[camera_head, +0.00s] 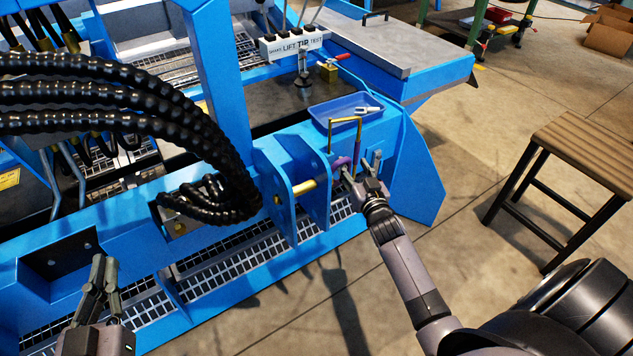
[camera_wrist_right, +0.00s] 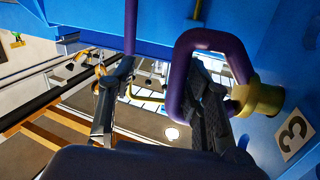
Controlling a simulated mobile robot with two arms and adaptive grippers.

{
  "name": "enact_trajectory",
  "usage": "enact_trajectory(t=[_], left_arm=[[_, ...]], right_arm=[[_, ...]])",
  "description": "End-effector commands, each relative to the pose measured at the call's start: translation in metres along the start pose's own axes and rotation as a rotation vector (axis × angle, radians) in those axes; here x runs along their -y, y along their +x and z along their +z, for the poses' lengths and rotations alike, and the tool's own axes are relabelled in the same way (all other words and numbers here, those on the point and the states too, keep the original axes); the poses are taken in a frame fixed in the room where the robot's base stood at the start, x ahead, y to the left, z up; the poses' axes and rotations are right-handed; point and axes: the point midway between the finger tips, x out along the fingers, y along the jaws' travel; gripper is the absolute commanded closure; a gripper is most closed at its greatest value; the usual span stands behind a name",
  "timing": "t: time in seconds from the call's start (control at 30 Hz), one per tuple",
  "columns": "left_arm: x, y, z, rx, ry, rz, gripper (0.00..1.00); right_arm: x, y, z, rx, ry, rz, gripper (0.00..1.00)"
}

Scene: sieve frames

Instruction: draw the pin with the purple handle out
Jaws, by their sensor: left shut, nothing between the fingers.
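The purple handle (camera_wrist_right: 180,85) is a loop in the right wrist view, beside a brass collar (camera_wrist_right: 258,97) on a blue plate. In the head view the purple handle (camera_head: 342,162) shows small at the right side of the blue bracket. A brass pin shaft (camera_head: 304,188) spans the gap between the bracket's plates. My right gripper (camera_head: 365,168) is at the handle. In the wrist view its fingers (camera_wrist_right: 158,105) are apart; one appears inside the loop and the other is beyond the loop's left limb. My left gripper (camera_head: 100,273) is shut and empty at lower left, away from the handle.
A yellow bar on two uprights (camera_head: 345,119) stands just above the handle. A blue tray (camera_head: 347,105) lies behind it. Black ribbed hoses (camera_head: 130,110) arch at left. A plate marked 3 (camera_wrist_right: 293,134) is near the collar. A wooden-topped stool (camera_head: 590,145) stands at right over open floor.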

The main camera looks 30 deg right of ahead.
Motion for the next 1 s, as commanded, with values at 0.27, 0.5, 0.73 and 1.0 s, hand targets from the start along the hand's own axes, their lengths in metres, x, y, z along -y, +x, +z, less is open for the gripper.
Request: enact_trajectory(t=[0.27,0.5,0.73,1.0], left_arm=[[0.0,0.0,-0.001,-0.002,-0.001,0.0,1.0],[0.0,0.0,-0.001,-0.002,-0.001,0.0,1.0],[0.0,0.0,-0.001,-0.002,-0.002,0.0,1.0],[0.0,0.0,-0.001,-0.002,-0.002,0.0,1.0]], right_arm=[[-0.002,-0.061,0.001,0.002,0.002,0.002,0.59],[-0.002,-0.096,0.0,0.002,0.001,0.002,0.59],[-0.001,-0.103,-0.001,0.0,0.001,0.001,0.59],[0.071,-0.118,-0.034,-0.014,-0.038,-0.121,0.59]])
